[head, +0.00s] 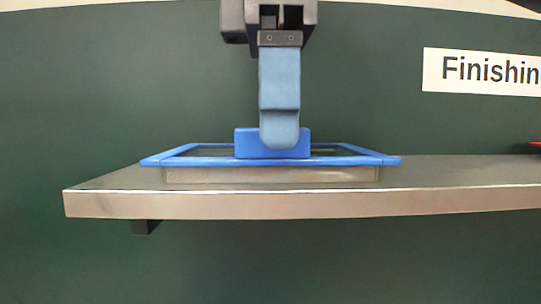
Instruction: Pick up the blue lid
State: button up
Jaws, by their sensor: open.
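The blue lid (190,161) lies flat in the head view, with a bright blue frame, a dark middle and a raised blue block (245,144) as its handle. It rests on a low greyish base (270,175) on the shelf. My gripper (280,138) points straight down over the lid's middle. It is open. One light blue finger shows, its tip in front of the handle block and overlapping it in the picture. The other finger is hidden behind it. I cannot tell whether the finger touches the handle.
The shelf (110,204) has a pale front edge and ends at the left. Its top is clear on the right, up to a red thing (535,145) cut off by the frame. A white sign (485,72) reading "Finishin" is on the dark green wall behind.

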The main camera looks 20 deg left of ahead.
jog(key=shift+f, duration=0.2)
jog(key=shift+c, duration=0.4)
grip_shut()
